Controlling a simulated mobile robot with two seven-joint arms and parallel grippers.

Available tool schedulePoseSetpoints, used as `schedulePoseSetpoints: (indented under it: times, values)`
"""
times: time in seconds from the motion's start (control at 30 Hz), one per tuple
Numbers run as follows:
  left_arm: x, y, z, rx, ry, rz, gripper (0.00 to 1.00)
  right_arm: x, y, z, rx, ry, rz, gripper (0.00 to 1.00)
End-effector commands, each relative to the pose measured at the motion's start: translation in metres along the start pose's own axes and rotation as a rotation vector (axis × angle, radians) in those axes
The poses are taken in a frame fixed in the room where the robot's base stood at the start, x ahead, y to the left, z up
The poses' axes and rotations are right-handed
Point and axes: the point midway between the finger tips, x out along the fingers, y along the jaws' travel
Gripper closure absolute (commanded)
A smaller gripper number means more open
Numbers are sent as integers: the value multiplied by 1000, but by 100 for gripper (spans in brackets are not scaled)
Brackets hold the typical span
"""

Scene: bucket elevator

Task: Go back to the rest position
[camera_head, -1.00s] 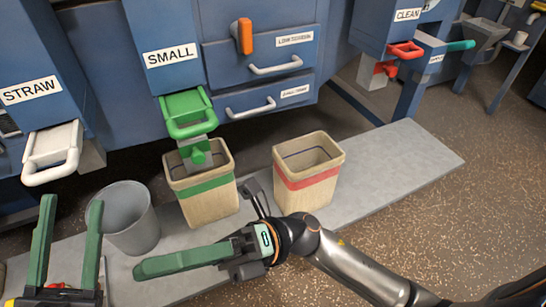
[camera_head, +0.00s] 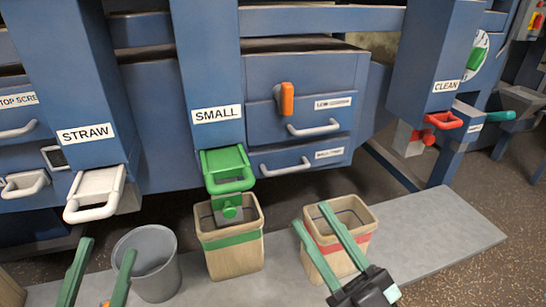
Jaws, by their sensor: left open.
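My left gripper (camera_head: 108,247) is at the bottom left, with its two green fingers apart and nothing seen between them. It shows in front of and left of a grey bucket (camera_head: 165,280). My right gripper (camera_head: 311,214) is at the bottom centre right. Its green fingers point up and left, spread apart, and overlap a tan bucket with a red band (camera_head: 372,225) in the picture. I see nothing held in it; whether it touches that bucket I cannot tell. A tan bucket with a green band (camera_head: 235,262) stands between, under the green SMALL chute (camera_head: 228,170).
The buckets stand on a grey slab (camera_head: 440,225). Blue machinery behind carries a white STRAW chute handle (camera_head: 95,193), drawers with an orange lever (camera_head: 287,99), and a red CLEAN handle (camera_head: 443,121). Speckled floor lies open at the right (camera_head: 500,265).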

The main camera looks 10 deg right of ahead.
Motion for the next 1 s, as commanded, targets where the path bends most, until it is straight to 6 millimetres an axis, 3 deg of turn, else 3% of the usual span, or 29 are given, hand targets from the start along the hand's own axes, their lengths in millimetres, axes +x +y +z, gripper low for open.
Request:
schedulePoseSetpoints:
  times: [0.17,0.3,0.43,0.57,0.7,1.0]
  values:
    - [7,-5,9,-19,-82,-3,50,8,5,8,20,-80,4,64]
    - [12,-11,36,-74,-281,-15,50,12,11,35,73,-278,14,64]
    - [0,-12,68,-139,-512,-24,50,0,11,67,137,-509,23,64]
    - [-25,-7,92,-205,-741,-30,50,-24,7,92,203,-738,30,64]
    - [-62,3,107,-278,-985,-33,50,-62,-3,106,276,-983,32,64]
    - [-141,29,106,-400,-1365,-28,50,-140,-29,106,398,-1363,28,64]
